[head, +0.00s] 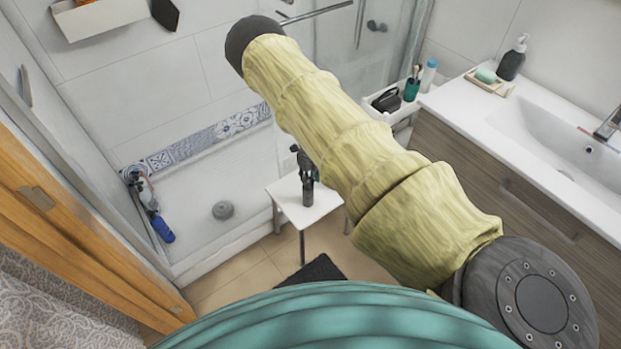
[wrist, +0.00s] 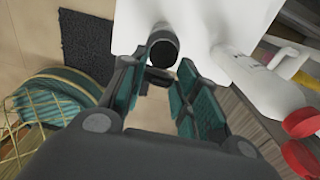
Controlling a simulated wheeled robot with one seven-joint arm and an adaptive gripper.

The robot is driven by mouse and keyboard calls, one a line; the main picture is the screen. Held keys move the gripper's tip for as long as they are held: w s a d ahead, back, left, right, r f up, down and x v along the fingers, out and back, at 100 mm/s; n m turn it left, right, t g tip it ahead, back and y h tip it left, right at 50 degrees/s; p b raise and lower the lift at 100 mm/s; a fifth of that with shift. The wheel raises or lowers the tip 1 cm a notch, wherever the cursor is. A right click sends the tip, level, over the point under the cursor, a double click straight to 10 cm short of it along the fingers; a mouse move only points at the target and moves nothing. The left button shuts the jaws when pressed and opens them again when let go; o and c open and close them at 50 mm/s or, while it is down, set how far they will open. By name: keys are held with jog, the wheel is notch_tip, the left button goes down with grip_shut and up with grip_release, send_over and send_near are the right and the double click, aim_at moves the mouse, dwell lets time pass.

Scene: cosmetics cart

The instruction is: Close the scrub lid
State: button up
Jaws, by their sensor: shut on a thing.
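In the wrist view, a dark round container (wrist: 163,48), which looks like the scrub jar, stands on the white stool top (wrist: 205,55). Its round end faces the camera and looks dark inside. My gripper (wrist: 158,72) is just on the near side of it, with teal-padded fingers on both sides. A small flat dark piece (wrist: 158,82), probably the scrub lid, sits between the fingertips, and my gripper is shut on it. Whether the piece touches the jar is unclear. In the head view, my gripper (head: 308,168) shows small and dark over the stool (head: 291,201).
A dark mat (head: 312,270) lies on the floor by the stool. The washbasin cabinet (head: 500,180) is to the right, and the shower tray (head: 200,235) to the left.

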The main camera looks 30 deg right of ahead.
jog(key=shift+w+f+g+b, duration=0.35)
jog(key=shift+g+b, duration=0.55)
jog(key=shift+b, duration=1.35)
jog(key=shift+w+a+r+g+b, duration=0.1)
jog(key=shift+w+r+g+b, duration=0.1)
jog(key=shift+g+b, duration=0.7)
jog(key=shift+t, duration=0.3)
jog(key=o, duration=1)
jog(key=v, duration=1.2)
jog(key=shift+a, duration=0.15)
